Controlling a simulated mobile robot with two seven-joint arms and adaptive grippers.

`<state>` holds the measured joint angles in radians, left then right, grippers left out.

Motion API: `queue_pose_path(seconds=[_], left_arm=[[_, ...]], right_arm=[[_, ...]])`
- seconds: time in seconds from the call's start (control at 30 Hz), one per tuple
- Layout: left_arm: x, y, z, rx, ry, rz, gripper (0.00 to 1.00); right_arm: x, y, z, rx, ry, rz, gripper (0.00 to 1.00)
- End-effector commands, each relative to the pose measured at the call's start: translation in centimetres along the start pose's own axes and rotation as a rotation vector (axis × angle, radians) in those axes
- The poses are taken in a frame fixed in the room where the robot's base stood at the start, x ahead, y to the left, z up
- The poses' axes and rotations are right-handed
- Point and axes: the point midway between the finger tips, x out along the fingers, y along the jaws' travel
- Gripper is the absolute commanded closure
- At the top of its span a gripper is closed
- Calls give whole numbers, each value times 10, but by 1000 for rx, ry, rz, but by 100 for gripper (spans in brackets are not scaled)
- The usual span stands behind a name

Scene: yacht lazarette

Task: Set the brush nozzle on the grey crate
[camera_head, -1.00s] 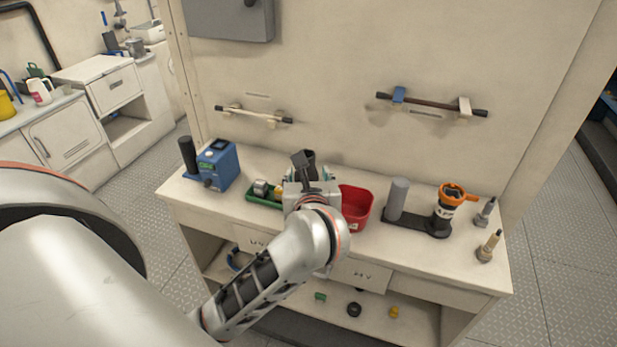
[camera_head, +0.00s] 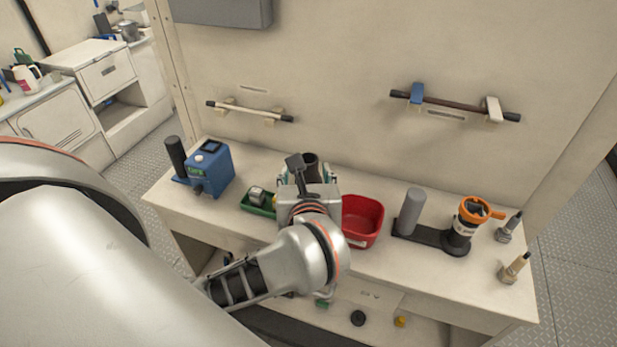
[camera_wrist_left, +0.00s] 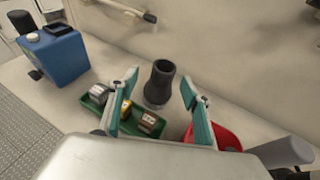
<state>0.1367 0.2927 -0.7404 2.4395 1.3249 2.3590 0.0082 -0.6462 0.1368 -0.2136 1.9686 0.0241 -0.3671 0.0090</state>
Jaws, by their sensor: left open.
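My left gripper (camera_wrist_left: 160,80) is open above the bench, with teal fingers spread. A dark, hollow, round piece with a flared end (camera_wrist_left: 158,88) stands on the bench between and beyond the fingertips. It may be the brush nozzle, but I cannot tell. It shows partly behind my gripper (camera_head: 304,180) in the head view. I cannot make out a grey crate. My right gripper is not in view.
On the bench (camera_head: 400,285) are a blue device (camera_head: 212,170), a green tray (camera_wrist_left: 92,102) with small blocks, a red bin (camera_head: 362,222), and a black base with a grey cylinder (camera_head: 409,212) and an orange-collared piece (camera_head: 470,212). Wall rails hang behind.

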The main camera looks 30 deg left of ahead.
Motion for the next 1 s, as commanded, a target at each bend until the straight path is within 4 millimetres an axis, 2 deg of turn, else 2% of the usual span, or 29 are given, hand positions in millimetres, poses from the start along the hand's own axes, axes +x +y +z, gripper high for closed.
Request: queue_pose_path(seconds=[0.17, 0.5, 0.83, 1.0], left_arm=[[18, 0, 1, 1, -2, 3, 52], [60, -7, -1, 3, -3, 4, 52], [65, -7, -1, -1, 1, 3, 52], [65, -7, -1, -1, 1, 3, 96]], right_arm=[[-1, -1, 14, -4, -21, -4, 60], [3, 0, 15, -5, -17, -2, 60], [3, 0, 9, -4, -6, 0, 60], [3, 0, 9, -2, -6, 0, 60]])
